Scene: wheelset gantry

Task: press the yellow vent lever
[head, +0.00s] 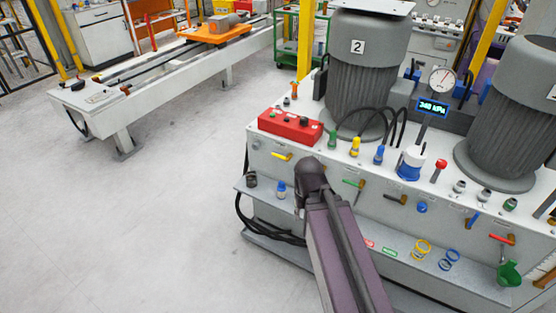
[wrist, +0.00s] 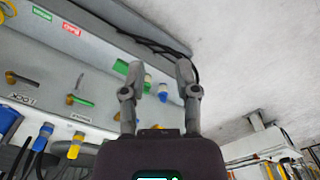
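The yellow vent lever (head: 282,156) sits on the front panel of the pump unit, below the red control box, in the head view. It lies roughly level. In the wrist view I cannot make it out; my gripper covers that part of the panel. My gripper (wrist: 160,68) shows there with its two fingers apart and nothing between them. In the head view my arm ends just right of and below the yellow lever, and the fingers are hidden. I cannot tell any contact with the lever.
A green lever (head: 353,183) and a black lever (head: 396,199) are on the same panel, right of the yellow one. A shelf (head: 350,232) juts out below. The red control box (head: 290,125) stands above. The floor (head: 150,210) at left is clear.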

